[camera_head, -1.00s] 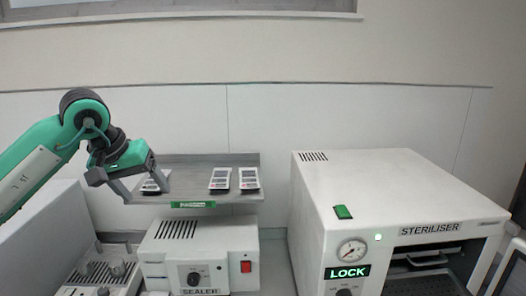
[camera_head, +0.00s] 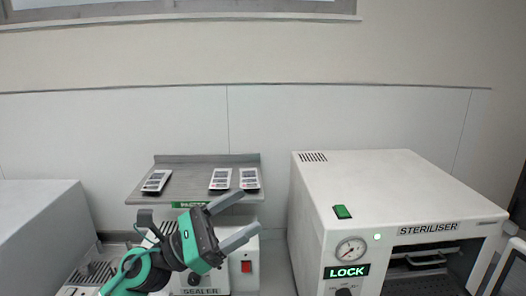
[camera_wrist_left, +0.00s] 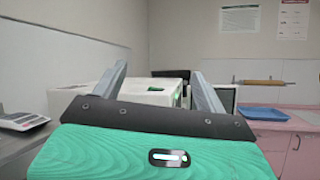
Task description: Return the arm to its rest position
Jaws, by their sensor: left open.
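My left gripper (camera_head: 232,219) is open and empty in the head view, in front of the sealer (camera_head: 245,283) and below the shelf. Its two grey fingers point up and to the right. In the left wrist view the open fingers (camera_wrist_left: 158,88) have nothing between them, with the white steriliser behind. My arm hides much of the sealer. The right gripper is not in view.
The white steriliser (camera_head: 400,185) stands to the right, its front opening showing a tray (camera_head: 430,259) inside. A grey box-like unit (camera_head: 38,225) stands at left. A blue tray (camera_wrist_left: 258,113) lies on a pink counter in the left wrist view.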

